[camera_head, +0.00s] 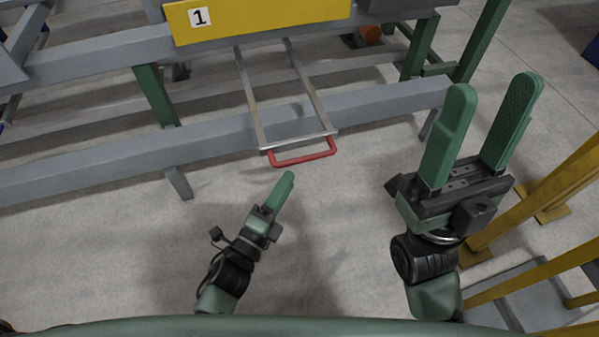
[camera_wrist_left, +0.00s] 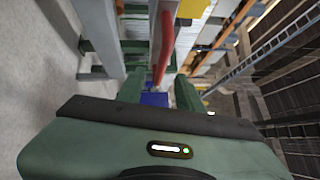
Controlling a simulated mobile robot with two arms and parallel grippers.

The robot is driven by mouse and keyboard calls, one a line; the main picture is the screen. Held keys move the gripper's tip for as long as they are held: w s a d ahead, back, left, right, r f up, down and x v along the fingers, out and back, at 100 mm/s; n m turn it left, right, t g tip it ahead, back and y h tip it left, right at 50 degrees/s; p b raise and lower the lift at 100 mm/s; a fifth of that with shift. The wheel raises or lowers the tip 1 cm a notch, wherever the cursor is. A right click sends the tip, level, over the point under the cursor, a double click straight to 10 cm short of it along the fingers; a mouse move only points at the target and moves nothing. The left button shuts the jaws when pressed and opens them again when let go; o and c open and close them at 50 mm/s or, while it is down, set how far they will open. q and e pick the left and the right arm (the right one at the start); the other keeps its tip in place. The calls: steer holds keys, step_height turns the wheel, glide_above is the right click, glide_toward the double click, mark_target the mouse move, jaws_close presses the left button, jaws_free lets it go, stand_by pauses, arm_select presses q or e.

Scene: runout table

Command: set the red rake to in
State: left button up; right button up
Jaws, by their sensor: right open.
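The red rake shows as a red handle bar (camera_head: 303,158) on two long metal rods that run out from under a yellow panel marked 1 (camera_head: 255,18). The rods stick well out in front of the panel. My left gripper (camera_head: 287,180) is just in front of the handle's left part, seen edge-on in the head view, and appears apart from it. In the left wrist view its two green fingers (camera_wrist_left: 158,95) are spread and empty, and the red handle (camera_wrist_left: 164,50) shows ahead, lined up with the gap. My right gripper (camera_head: 492,115) is open and empty at the right, away from the rake.
A grey beam (camera_head: 100,155) of the table frame runs crosswise beneath the rods, with green legs (camera_head: 155,95) behind. Yellow rails (camera_head: 540,205) stand at the right near my right arm. The floor in front of the handle is clear.

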mark_target(301, 158)
arm_select(q)
steer(key=b+x, duration=0.1)
steer(key=x, duration=0.6)
steer(key=shift+w+d+r+b, duration=0.25)
steer(key=shift+w+b, duration=0.05)
steer(key=shift+b, duration=0.1)
jaws_close()
steer(key=shift+f, duration=0.1)
stand_by(1.0)
